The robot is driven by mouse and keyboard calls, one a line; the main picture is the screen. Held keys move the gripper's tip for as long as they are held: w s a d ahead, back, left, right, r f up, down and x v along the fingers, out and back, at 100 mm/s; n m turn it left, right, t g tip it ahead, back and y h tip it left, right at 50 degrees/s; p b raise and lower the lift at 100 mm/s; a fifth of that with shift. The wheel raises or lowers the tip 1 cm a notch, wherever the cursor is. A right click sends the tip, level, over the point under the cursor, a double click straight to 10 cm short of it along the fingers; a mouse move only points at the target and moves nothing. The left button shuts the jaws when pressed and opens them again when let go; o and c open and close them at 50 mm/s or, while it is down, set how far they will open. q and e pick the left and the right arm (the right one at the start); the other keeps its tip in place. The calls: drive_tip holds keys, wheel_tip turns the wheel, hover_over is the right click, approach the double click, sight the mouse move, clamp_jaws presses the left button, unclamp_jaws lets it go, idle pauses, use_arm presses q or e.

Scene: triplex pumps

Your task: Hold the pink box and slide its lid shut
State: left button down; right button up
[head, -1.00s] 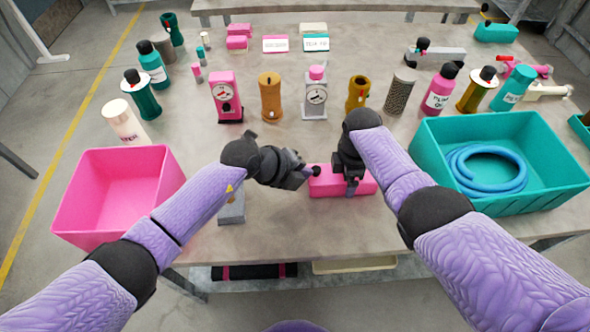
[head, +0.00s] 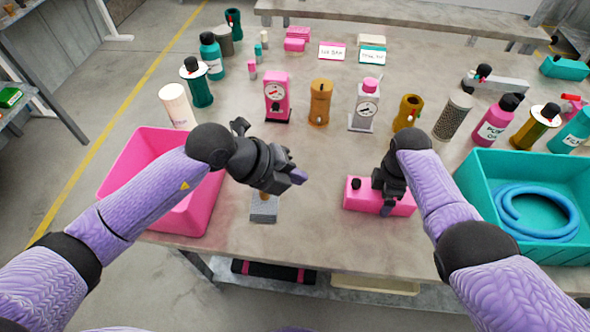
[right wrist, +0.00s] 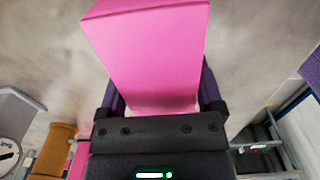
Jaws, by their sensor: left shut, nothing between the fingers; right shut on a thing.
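The pink box (head: 405,203) lies on the table in front of my right arm. A small black knob (head: 355,184) shows on its top near the left end. The head view does not show clearly whether the lid has a gap. My right gripper (head: 388,208) is shut across the middle of the box from above. In the right wrist view the pink box (right wrist: 155,55) sits between the fingers, with a plain pink face towards the camera. My left gripper (head: 302,177) is shut and empty, left of the box and apart from it, above the table.
A grey block (head: 264,212) lies below my left gripper. A pink bin (head: 125,165) stands on the left, and a teal bin (head: 480,165) with a blue hose (head: 540,220) on the right. Pumps and bottles stand behind. The table between the left gripper and box is clear.

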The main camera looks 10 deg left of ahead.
drive_tip(key=o, duration=1.1)
